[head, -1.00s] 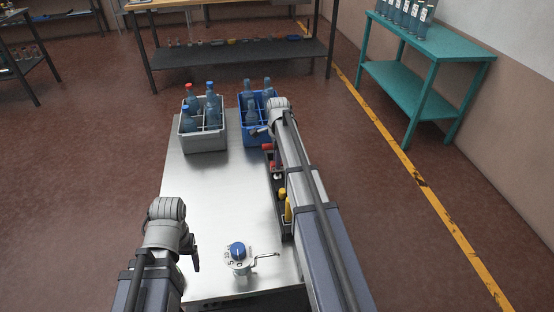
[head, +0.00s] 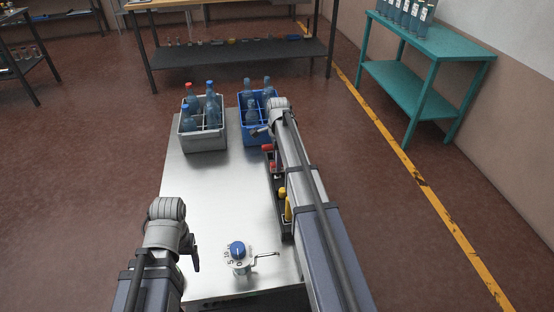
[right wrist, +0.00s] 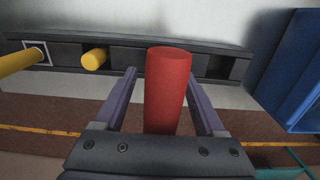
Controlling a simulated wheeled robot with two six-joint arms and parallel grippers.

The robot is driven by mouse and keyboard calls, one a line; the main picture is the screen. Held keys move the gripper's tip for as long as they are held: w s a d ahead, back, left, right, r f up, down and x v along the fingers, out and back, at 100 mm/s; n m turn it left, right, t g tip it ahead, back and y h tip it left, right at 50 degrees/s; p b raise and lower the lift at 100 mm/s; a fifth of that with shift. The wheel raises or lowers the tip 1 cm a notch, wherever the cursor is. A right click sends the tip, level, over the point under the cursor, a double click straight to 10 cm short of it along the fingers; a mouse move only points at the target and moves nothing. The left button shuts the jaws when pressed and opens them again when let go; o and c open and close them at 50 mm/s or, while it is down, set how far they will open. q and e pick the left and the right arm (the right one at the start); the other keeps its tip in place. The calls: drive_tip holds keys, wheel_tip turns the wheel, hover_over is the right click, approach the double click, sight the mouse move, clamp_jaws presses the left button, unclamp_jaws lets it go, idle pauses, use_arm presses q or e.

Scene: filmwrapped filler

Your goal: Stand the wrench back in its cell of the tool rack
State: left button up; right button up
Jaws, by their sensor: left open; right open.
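The tool rack (head: 287,236), a long dark tray with cells, runs along the table's right edge, partly hidden by my right arm. In the right wrist view the rack (right wrist: 210,47) shows square cells, at least one looking empty. A red cylindrical handle (right wrist: 167,85) stands between the spread fingers of my right gripper (right wrist: 161,78), with gaps at both sides. Its lower end is hidden, so I cannot tell whether it is the wrench or sits in a cell. Red also shows beside my arm in the head view. My left gripper (head: 195,256) is open and empty over the table's left edge.
Yellow handles (right wrist: 95,58) stand in the rack. A grey crate (head: 204,143) and a blue crate (head: 258,137) hold bottles at the table's far end. A blue-knobbed device with a crank (head: 239,255) stands near the front. The table's middle (head: 215,200) is clear.

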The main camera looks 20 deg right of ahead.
use_arm(q)
wheel_tip(320, 180, up, 8)
drive_tip(key=p, duration=0.7)
drive_tip(key=shift+f, duration=0.2)
use_arm(e)
drive_tip(key=shift+d+r, duration=0.1)
drive_tip(key=shift+r, duration=3.75)
